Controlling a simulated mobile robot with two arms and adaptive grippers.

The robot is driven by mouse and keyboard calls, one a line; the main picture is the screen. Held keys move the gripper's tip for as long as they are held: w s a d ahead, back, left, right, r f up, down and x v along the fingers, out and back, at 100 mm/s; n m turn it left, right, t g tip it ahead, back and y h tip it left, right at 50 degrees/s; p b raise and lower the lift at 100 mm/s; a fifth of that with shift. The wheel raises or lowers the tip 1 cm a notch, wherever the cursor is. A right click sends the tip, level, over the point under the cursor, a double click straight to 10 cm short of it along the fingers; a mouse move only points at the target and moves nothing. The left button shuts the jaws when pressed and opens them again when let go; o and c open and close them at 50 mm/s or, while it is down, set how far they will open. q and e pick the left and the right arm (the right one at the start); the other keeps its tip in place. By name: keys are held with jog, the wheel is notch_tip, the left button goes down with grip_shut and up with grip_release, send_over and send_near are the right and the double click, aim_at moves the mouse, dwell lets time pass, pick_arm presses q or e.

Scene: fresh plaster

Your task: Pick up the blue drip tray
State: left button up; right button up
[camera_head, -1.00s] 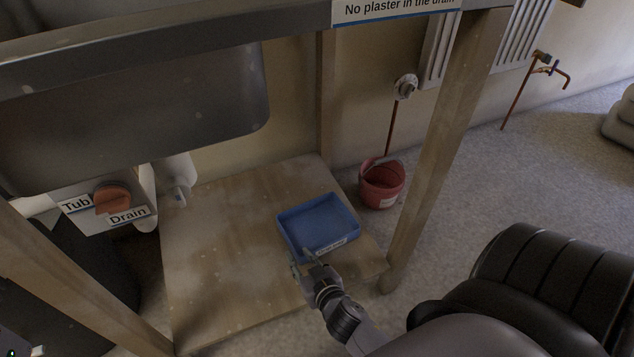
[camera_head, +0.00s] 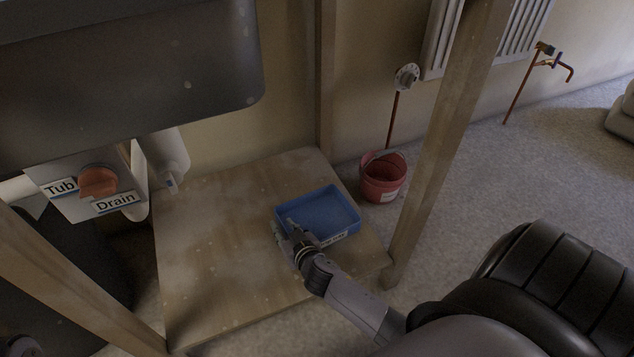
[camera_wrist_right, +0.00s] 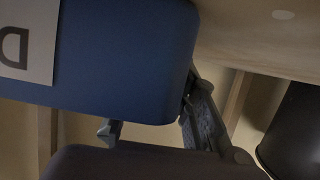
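The blue drip tray (camera_head: 332,210) lies flat on a low wooden shelf. A white label is on its near wall, partly hidden by my gripper. My right gripper (camera_head: 284,227) is at the tray's near left corner, fingers apart. One finger is over the tray's inside and the other is outside its left wall. In the right wrist view the tray (camera_wrist_right: 120,55) fills the upper left. There the right gripper's fingers (camera_wrist_right: 155,128) are spread, one beside the tray's end and one partly hidden at its rim. Contact cannot be told.
A steel tub (camera_head: 120,85) overhangs the shelf (camera_head: 215,250) at upper left. A drain box with an orange knob (camera_head: 97,182) is below it. A wooden post (camera_head: 440,150) stands right of the tray, with a red bucket (camera_head: 382,180) behind. The shelf left of the tray is clear.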

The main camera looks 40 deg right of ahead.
jog(key=shift+c, duration=0.4)
grip_shut()
